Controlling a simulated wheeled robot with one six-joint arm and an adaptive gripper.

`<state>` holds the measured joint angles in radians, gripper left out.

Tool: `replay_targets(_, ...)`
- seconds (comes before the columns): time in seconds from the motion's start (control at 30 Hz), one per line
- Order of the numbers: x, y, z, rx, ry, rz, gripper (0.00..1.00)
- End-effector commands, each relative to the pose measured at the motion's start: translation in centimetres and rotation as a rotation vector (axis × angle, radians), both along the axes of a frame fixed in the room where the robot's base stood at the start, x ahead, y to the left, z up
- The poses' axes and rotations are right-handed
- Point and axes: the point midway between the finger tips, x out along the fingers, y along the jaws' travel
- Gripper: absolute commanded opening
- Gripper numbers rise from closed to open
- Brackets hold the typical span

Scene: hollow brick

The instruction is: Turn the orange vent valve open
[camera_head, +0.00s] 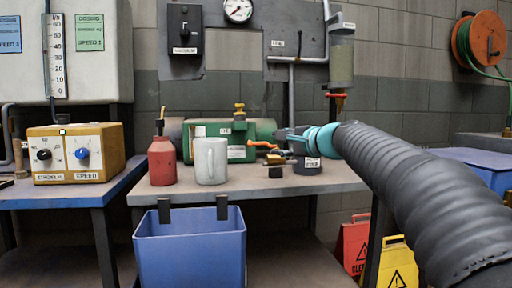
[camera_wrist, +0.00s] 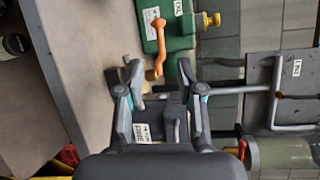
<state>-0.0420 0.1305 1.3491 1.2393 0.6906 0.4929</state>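An orange lever handle (camera_head: 262,144) sticks out from the right end of a green machine (camera_head: 225,138) on the bench. In the wrist view the orange lever (camera_wrist: 158,42) is bent, and its near end lies at the gap between my fingertips. My gripper (camera_wrist: 160,73) is open, with its fingers apart and nothing clasped. I cannot tell whether a finger touches the lever. In the head view my gripper (camera_head: 283,142) is just right of the lever, partly hidden by my arm. A second orange handle (camera_head: 337,97) sits under a grey cylinder; I cannot read a vent label.
A dark labelled block (camera_head: 307,167) is under my gripper. A blue bin (camera_head: 190,252) hangs in front. Pipes and a wall panel (camera_head: 297,68) stand behind.

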Motion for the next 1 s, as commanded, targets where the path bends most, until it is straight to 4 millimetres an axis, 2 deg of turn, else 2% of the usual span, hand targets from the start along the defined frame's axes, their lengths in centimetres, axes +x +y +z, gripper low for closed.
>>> replay_targets(0.3, 4.5, 3.9, -0.9, -0.003, 0.002, 0.003, 0.37)
replay_targets(0.6, 8.0, 6.7, -1.5, -0.003, 0.001, 0.001, 0.37)
replay_targets(1.0, 8.9, 7.5, -1.7, -0.003, 0.000, 0.001, 0.37)
